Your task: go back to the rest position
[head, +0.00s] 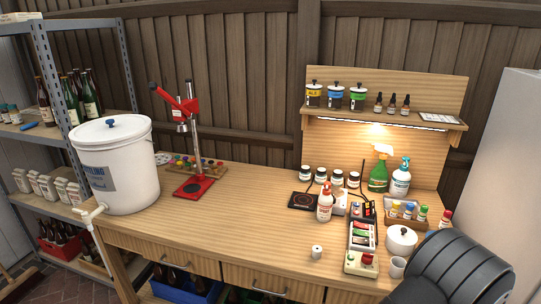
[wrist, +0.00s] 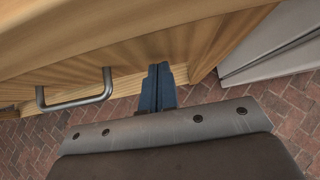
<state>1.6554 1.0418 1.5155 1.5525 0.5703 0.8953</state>
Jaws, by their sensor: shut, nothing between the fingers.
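My gripper (wrist: 158,88) shows in the wrist view with its blue fingers together and nothing between them. It hangs in front of the wooden bench, beside a metal drawer handle (wrist: 76,92), over the brick floor. In the head view a dark rounded part of my arm fills the lower right corner, and the gripper itself is out of sight there. The wooden workbench (head: 240,236) spans the middle of the head view.
A white bucket with a tap (head: 112,165), a red bottle capper (head: 194,186), spray bottles (head: 379,172), a white pot (head: 401,240) and a small cup (head: 397,267) stand on the bench. A grey cabinet (head: 500,150) is at the right. The bench's front middle is mostly clear.

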